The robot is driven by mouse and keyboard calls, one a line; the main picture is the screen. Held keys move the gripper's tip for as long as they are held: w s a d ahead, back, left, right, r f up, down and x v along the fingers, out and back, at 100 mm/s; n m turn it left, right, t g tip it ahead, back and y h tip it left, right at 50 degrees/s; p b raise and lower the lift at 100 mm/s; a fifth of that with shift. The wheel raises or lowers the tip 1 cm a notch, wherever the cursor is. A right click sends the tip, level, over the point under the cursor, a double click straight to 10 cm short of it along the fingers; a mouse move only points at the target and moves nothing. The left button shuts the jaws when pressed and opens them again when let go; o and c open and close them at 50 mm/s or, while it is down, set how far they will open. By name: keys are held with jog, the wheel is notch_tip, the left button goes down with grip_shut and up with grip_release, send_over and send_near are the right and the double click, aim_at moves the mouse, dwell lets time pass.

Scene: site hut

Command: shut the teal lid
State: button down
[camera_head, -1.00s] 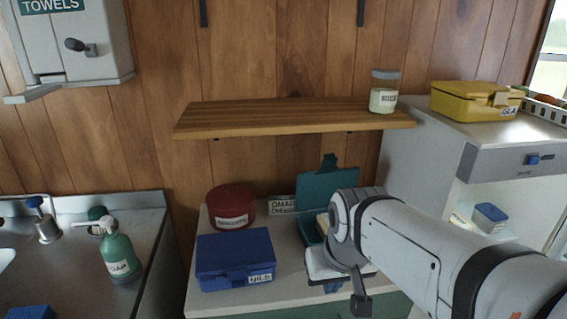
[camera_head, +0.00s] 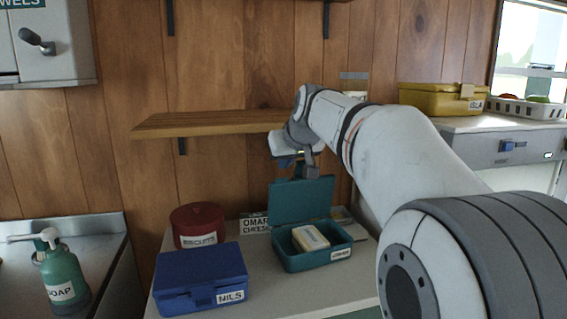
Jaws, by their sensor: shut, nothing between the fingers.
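The teal box (camera_head: 291,262) stands on the counter with its teal lid (camera_head: 303,201) raised open, leaning up toward the wall. A pale, cheese-like block (camera_head: 311,238) lies inside the box. A label is on the front of the box. My gripper (camera_head: 297,166) is above and behind the box, near the top edge of the lid and below the front edge of the shelf. Its fingers are partly hidden by the wrist, and I see nothing held. I cannot tell whether it touches the lid.
A blue box (camera_head: 199,277) labelled NILS stands left of the teal box, with a red round tin (camera_head: 197,226) behind it. A wooden shelf (camera_head: 205,124) overhangs the counter. A yellow box (camera_head: 436,98) sits on the white cabinet at right. A soap bottle (camera_head: 62,274) stands at left.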

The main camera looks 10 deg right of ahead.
jog(key=x, duration=0.6)
jog(key=shift+b, duration=0.4)
